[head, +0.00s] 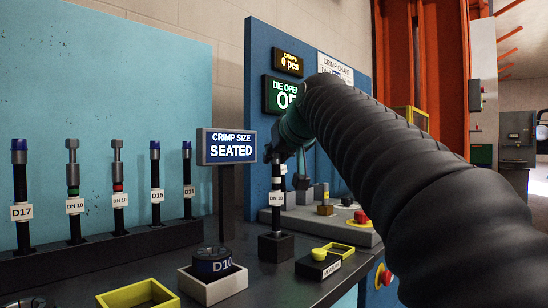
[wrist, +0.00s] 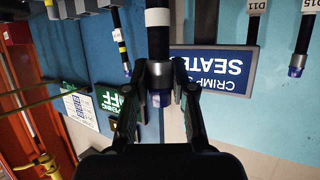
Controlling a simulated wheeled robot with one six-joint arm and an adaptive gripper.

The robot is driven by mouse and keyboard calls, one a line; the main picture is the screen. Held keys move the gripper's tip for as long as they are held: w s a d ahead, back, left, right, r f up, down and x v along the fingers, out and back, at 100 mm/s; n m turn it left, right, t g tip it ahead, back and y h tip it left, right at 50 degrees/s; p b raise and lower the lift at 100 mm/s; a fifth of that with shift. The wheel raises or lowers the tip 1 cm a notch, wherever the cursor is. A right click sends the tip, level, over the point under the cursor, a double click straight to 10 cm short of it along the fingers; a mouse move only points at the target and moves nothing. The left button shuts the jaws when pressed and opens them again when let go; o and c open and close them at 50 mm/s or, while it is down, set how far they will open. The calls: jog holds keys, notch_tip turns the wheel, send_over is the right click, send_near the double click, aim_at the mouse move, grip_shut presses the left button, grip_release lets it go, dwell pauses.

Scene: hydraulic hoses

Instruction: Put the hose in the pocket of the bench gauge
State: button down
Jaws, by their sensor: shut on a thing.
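The hose (head: 277,185) is black with a white DN 10 label and stands upright. Its lower end is in the dark block of the bench gauge (head: 276,247); how deep it sits is hidden. The gauge's display (head: 227,146) reads CRIMP SIZE SEATED. My gripper (head: 280,152) is at the hose's upper end, partly hidden by my arm. In the wrist view, which is upside down, my gripper (wrist: 160,88) is shut on the hose's metal end (wrist: 160,72), with a purple-blue tip between the fingers.
A rack (head: 95,250) at left holds several upright hoses. A die marked D10 (head: 212,262) sits in a grey tray.

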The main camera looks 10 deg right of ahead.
jog(key=c, duration=1)
grip_release()
jog(key=shift+o, duration=0.2)
jog(key=shift+s+r, duration=0.15)
jog(key=shift+r, duration=0.05)
jog(key=v, duration=1.1)
jog(key=shift+s, duration=0.25)
jog(key=shift+r, duration=0.1)
